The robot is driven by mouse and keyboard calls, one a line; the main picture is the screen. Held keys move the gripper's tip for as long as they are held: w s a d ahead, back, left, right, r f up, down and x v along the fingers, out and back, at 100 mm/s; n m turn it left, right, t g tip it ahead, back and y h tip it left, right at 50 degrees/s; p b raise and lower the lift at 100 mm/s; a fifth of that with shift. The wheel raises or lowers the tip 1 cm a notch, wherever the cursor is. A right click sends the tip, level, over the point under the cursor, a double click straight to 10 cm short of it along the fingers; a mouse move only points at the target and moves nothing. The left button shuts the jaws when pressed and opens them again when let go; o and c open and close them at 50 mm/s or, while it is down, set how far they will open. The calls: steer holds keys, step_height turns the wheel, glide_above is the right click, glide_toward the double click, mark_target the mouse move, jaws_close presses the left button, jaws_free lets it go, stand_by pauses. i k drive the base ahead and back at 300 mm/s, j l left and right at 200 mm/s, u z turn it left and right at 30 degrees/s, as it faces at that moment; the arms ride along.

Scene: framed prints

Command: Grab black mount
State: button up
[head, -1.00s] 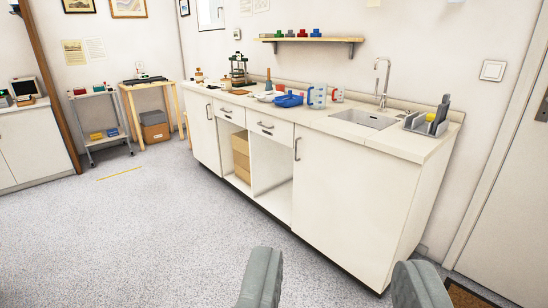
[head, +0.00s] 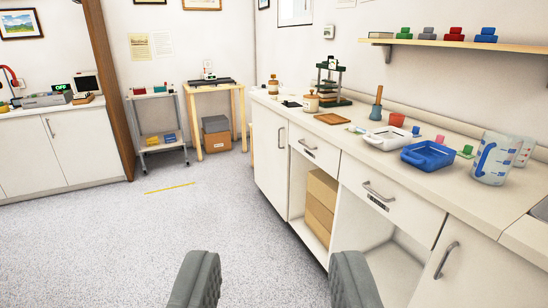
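My gripper (head: 275,272) is open and empty, its two grey fingers apart at the bottom of the view above the speckled floor. No black mount can be made out for certain. A flat black item (head: 291,104) lies at the far left end of the white counter (head: 345,140). A dark flat object (head: 210,83) lies on the small wooden table (head: 236,95) at the back wall. Both are well beyond my fingers and too small to identify.
The counter runs along the right and holds a dark press (head: 331,82), a white tray (head: 388,138), a blue tray (head: 428,156) and a measuring jug (head: 492,160). A grey trolley (head: 160,140) stands at the back. The floor (head: 130,240) at the left is clear.

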mark_target(286, 104)
steer(key=i, duration=0.6)
steer(key=i+j+z, duration=0.1)
steer(key=i, duration=1.1)
steer(key=i+j+z, duration=0.1)
steer(key=i, duration=0.5)
steer(key=i+j, duration=0.2)
steer(key=i, duration=0.4)
steer(key=i+j, duration=0.1)
steer(key=i, duration=0.5)
steer(key=z, duration=0.05)
